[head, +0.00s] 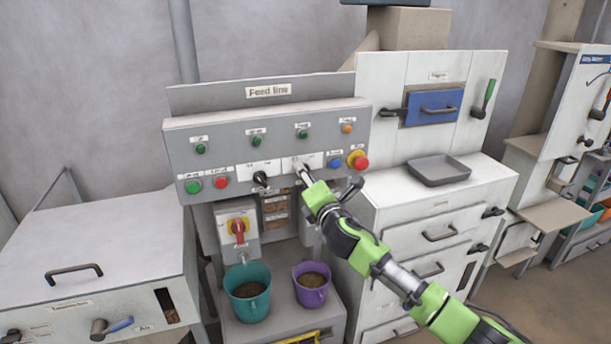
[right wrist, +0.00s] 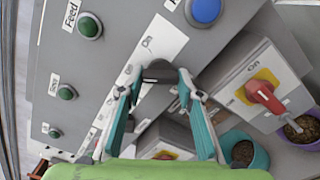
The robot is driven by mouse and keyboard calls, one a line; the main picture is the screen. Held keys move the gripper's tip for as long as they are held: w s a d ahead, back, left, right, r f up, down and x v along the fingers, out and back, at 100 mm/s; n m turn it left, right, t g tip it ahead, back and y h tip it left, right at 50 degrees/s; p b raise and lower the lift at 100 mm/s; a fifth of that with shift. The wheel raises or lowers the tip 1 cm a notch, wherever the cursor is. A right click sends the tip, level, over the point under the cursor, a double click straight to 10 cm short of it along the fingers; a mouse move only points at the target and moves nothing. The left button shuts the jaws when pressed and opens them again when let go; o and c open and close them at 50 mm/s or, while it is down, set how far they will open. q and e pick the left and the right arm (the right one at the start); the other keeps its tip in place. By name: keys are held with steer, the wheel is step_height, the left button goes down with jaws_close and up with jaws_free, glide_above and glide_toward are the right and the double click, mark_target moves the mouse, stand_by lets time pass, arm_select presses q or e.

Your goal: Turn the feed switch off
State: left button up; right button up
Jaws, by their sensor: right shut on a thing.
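The grey control panel (head: 225,145) has two white switch plates on its lower row. The right plate, below the lamp labelled Feed, carries a black rotary knob, taken as the feed switch (right wrist: 160,70). My right gripper (head: 303,172) reaches up to this plate and hides most of the knob in the head view. In the right wrist view my right gripper (right wrist: 158,80) has its teal fingers on either side of the knob, shut on it. The knob's exact setting is hard to read. My left gripper is not in view.
A second black knob (head: 260,178) is to the left. Blue button (head: 335,163) and red stop button (head: 358,161) are close on the right. Below are a red-handled switch (head: 239,230), a teal bucket (head: 247,295) and a purple bucket (head: 312,290).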

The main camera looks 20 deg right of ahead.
steer(key=o, duration=1.1)
steer(key=s, duration=1.2)
steer(key=shift+d, duration=0.25)
